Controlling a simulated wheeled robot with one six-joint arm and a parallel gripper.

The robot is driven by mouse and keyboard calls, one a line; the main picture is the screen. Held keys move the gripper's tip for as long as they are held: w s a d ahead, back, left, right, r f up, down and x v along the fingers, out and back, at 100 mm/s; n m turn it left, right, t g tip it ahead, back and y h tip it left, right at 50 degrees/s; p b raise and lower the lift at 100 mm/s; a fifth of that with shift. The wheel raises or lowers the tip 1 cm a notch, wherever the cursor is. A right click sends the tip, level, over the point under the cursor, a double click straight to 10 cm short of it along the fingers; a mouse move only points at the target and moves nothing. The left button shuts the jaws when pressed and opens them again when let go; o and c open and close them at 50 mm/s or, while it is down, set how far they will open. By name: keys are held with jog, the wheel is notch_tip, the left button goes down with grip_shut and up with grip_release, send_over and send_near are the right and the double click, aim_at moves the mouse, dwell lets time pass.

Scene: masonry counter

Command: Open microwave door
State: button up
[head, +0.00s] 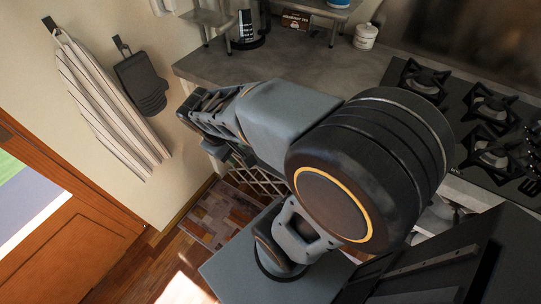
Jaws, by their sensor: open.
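No microwave can be clearly made out in the head view. A dark panel (455,262) with a long bar on it is at the lower right, cut off by the frame edge; I cannot tell whether it is the microwave door. My gripper (197,115) is at the far left end of my arm, in front of the counter's left end. It is open, with nothing visible in it. My arm hides much of the middle of the view, including part of the counter front.
A grey counter (290,69) runs along the back with a gas hob (455,108) at right. A white jar (366,36) stands at the back. A striped towel (105,95) and oven mitt (142,84) hang on the left wall. A wooden door (85,245) is at lower left.

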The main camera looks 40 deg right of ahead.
jog(key=w+d+f+n+h+b, duration=0.3)
jog(key=d+f+n+h+b, duration=0.25)
jog(key=f, duration=0.65)
jog(key=w+d+f+n+h+b, duration=0.4)
jog(key=f+b, duration=0.3)
jog(key=f, duration=0.5)
jog(key=w+d+f+n+h+b, duration=0.3)
jog(key=d+f+n+h+b, duration=0.3)
jog(key=f, duration=0.6)
jog(key=d+t+b, duration=0.1)
jog(key=d+b, duration=0.2)
jog(key=d, duration=1)
jog(key=shift+w+d+f+n+y, duration=0.15)
jog(key=shift+w+d+n+y, duration=0.1)
jog(key=shift+n+y, duration=0.2)
jog(key=shift+c, duration=0.4)
grip_shut()
